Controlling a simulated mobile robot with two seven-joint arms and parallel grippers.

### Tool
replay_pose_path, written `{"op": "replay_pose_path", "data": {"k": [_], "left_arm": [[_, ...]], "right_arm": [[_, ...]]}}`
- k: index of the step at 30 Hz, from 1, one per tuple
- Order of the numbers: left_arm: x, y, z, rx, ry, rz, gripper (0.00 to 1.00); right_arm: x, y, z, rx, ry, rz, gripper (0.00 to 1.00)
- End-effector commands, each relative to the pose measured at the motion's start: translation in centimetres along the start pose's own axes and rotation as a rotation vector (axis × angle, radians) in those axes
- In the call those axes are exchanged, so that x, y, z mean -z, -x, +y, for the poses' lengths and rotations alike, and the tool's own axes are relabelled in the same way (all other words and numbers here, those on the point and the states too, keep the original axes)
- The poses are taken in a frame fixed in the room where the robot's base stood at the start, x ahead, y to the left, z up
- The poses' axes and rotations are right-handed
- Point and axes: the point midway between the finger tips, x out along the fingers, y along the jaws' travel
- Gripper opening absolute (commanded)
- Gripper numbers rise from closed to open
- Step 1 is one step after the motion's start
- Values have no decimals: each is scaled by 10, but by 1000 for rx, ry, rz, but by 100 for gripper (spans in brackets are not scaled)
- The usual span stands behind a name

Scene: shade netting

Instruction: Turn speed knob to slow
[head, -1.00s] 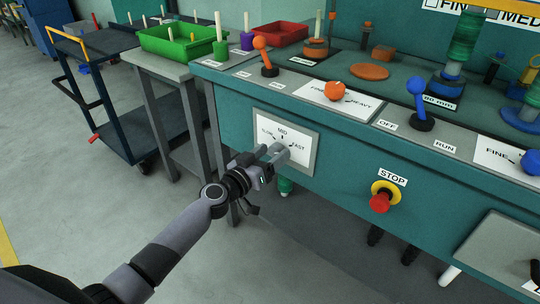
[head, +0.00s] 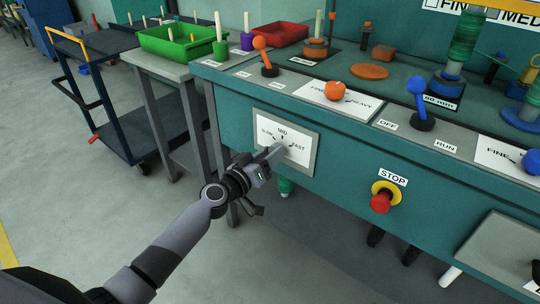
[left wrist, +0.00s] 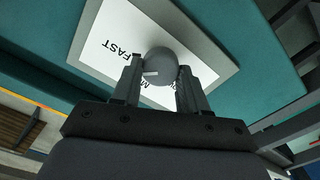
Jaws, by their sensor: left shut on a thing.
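The speed knob (left wrist: 160,64) is a grey round knob on a white dial plate (head: 265,127) lettered SLOW, MID and FAST, on the teal machine's front. In the wrist view a short white mark on the knob lies on its side toward the FAST and MID lettering; its exact setting is hard to tell. My left gripper (head: 274,153) reaches the plate from below, and its two fingers (left wrist: 158,85) are shut on the knob from both sides. In the head view the gripper mostly hides the knob. My right gripper is not in view.
A red STOP button (head: 380,202) sits on the front to the right. Orange (head: 262,48) and blue (head: 416,90) levers stand on the ledge above. A grey table (head: 165,68) with a green bin (head: 180,40) and a dark cart (head: 105,60) stand at left.

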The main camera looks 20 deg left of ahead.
Motion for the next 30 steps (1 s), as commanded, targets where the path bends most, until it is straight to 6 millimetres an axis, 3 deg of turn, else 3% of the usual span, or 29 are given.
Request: {"op": "replay_pose_path", "data": {"k": [30], "left_arm": [[-2,0,-3,1,964,0,13]], "right_arm": [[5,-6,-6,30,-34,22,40]]}}
